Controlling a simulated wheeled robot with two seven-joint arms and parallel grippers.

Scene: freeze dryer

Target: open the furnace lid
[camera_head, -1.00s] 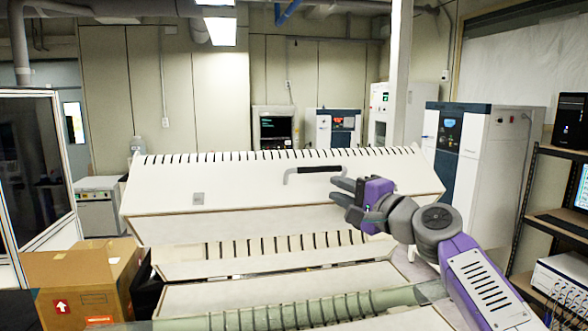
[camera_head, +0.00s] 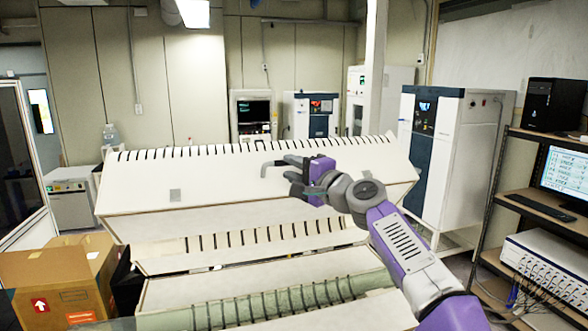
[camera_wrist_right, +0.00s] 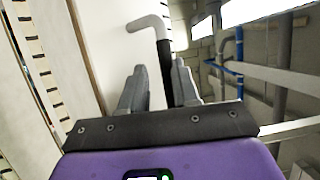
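The furnace is the long white slotted body in the middle of the head view. Its lid (camera_head: 220,175) is a white panel with a row of dark slots along the top edge. How far the lid is raised is hard to tell. The lid's handle (camera_head: 266,167) has a light bent end and a dark bar, partly hidden by my right gripper (camera_head: 291,170). In the right wrist view the handle (camera_wrist_right: 165,60) runs down between the two grey fingers (camera_wrist_right: 160,92), with a visible gap on the left side. The right gripper looks open around the handle. My left gripper is out of view.
A cardboard box (camera_head: 50,275) stands at the lower left. A green tube (camera_head: 265,308) lies along the furnace's near side. A shelf rack (camera_head: 487,205) with a monitor (camera_head: 565,172) stands at the right. Tall cabinets (camera_head: 470,140) stand behind the furnace.

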